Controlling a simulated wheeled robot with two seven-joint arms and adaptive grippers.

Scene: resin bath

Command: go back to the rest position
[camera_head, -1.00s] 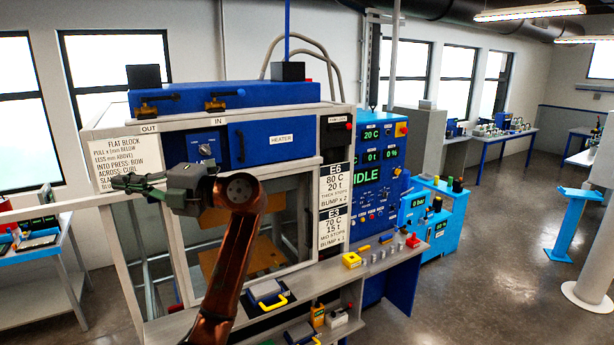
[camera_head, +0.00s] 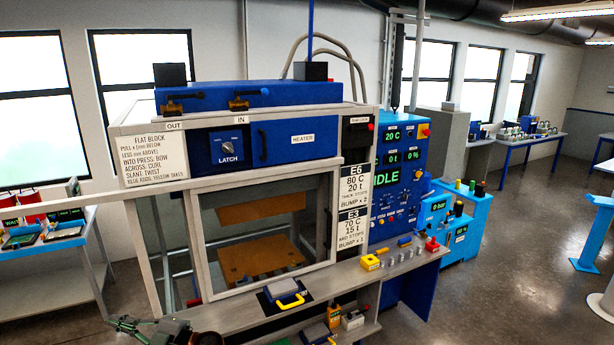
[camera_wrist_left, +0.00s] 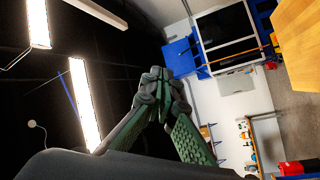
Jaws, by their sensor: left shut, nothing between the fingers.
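My left gripper (camera_head: 150,328) is low at the bottom edge of the head view, in front of the machine's shelf. In the left wrist view its two green fingers (camera_wrist_left: 160,95) come together at their tips, with nothing held between them. Most of my left arm is below the head view. My right gripper does not show in either view.
A machine with a blue heater (camera_head: 295,138) and a glazed front fills the middle. Its grey shelf (camera_head: 225,312) carries a yellow-handled block (camera_head: 286,295) and small parts. A blue control cabinet (camera_head: 405,150) stands to the right. Open floor (camera_head: 500,290) lies further right.

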